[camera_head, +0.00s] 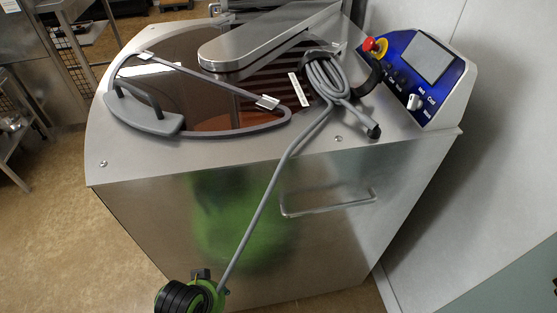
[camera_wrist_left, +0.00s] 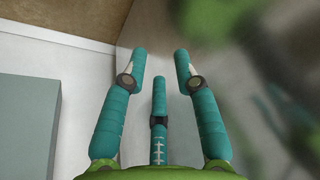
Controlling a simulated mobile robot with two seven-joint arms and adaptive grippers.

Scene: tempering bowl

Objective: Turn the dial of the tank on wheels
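The tank on wheels is a large steel cabinet (camera_head: 235,220) filling the middle of the head view; its wheels are hidden. The dial is a small white knob (camera_head: 414,102) on the blue control panel (camera_head: 395,52), low on its right side, below the grey screen. Nothing touches the dial. My left gripper (camera_wrist_left: 160,56) shows in the left wrist view. Its teal fingers are spread with nothing between them. A smooth pale surface with blurred green patches lies beyond the fingers. The dial is not visible there. My right gripper is not in view.
A red stop button (camera_head: 375,45) sits at the panel's upper left. A coiled grey cable (camera_head: 328,78) lies on the tank top and hangs down the front. A pale wall (camera_head: 500,120) stands close on the right.

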